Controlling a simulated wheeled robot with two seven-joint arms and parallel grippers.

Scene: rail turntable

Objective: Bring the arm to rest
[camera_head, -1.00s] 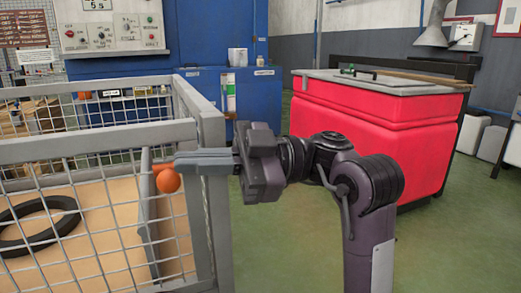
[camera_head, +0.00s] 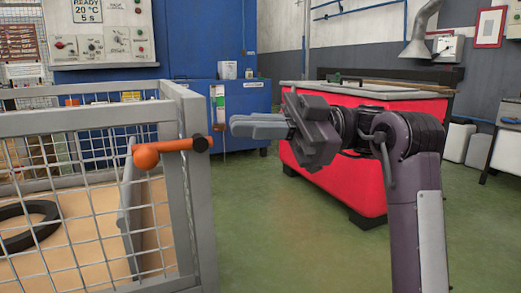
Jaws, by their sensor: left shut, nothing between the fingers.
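An orange handle (camera_head: 172,146) with a ball end and a dark tip lies across the cage's corner. The gripper shows apart from it, to its right.
A grey wire-mesh cage (camera_head: 197,200) fills the left, with a black ring (camera_head: 28,226) on its tan floor. A red bin (camera_head: 335,175) stands behind my arm. A blue cabinet (camera_head: 240,115) with a control panel (camera_head: 100,32) stands behind. Green floor is clear in the lower middle.

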